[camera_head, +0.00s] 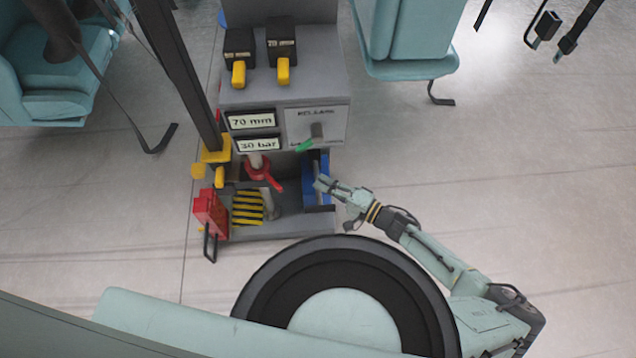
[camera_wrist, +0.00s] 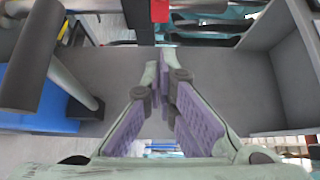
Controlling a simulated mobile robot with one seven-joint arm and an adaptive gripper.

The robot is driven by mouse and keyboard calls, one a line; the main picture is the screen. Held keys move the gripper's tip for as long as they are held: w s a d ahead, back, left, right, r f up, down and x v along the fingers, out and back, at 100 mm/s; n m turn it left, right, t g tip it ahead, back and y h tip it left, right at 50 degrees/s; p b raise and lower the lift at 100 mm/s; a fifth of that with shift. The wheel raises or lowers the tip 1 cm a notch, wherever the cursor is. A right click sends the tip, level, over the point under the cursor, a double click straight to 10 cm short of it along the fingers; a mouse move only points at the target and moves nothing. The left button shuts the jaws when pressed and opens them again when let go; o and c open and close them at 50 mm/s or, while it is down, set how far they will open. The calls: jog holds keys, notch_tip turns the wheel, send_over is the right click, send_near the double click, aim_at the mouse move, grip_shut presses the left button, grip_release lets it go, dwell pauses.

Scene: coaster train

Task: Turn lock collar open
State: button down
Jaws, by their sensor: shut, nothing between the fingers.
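A red collar with a lever-like arm (camera_head: 261,172) sits around a pale upright post under the front of the grey console in the head view. I take it as the lock collar. My gripper (camera_head: 321,183) is to its right, apart from it, beside a blue part of the console. In the wrist view my gripper (camera_wrist: 160,62) has its purple-padded fingers closed together with nothing between them. A small red piece (camera_wrist: 160,10) shows at the top of that view, beyond the fingertips; I cannot tell whether it is the collar.
The console (camera_head: 338,80) carries two black boxes with yellow levers, display plates and a green-tipped handle (camera_head: 305,145). A blue part (camera_head: 311,195) stands close to the gripper. A red box (camera_head: 208,212) and yellow-black stripes (camera_head: 247,208) are at lower left. A dark bar (camera_wrist: 35,60) is near in the wrist view.

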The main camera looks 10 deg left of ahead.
aim_at(265, 175)
jog(key=a+p, duration=0.2)
jog(key=a, duration=0.7)
jog(key=shift+s+a, duration=0.15)
jog(key=shift+s, duration=0.15)
